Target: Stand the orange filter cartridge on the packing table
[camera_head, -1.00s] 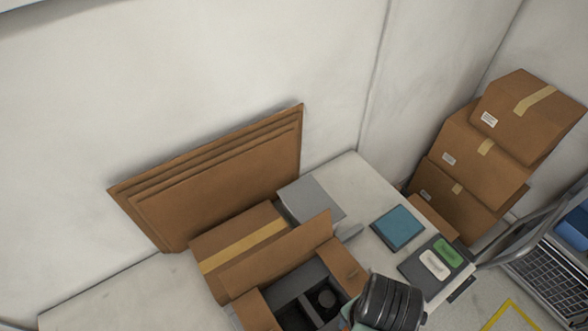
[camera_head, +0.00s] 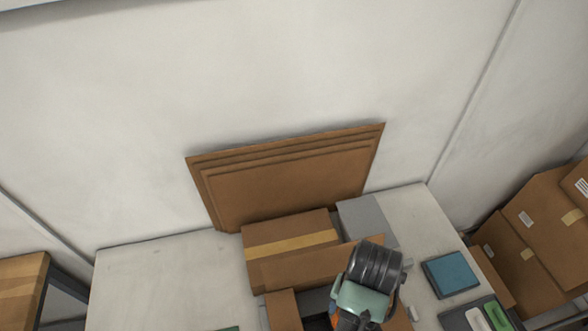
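The packing table (camera_head: 150,275) has a pale top and stands against the wall. Part of my arm, with a black ribbed section and a mint-green one, reaches over the open carton on the table. The fingers of my gripper do not show. A small orange patch shows at the lower left of the arm near the bottom edge. I cannot tell whether it is the orange filter cartridge or part of my arm. No whole cartridge is in view.
The open carton (camera_head: 283,310) has raised flaps and stands before a taped box (camera_head: 285,228). Flat cardboard sheets (camera_head: 290,180) lean on the wall. A grey box (camera_head: 365,218) and a teal book (camera_head: 450,274) lie right. The table's left part is mostly clear. Stacked boxes (camera_head: 535,245) stand right.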

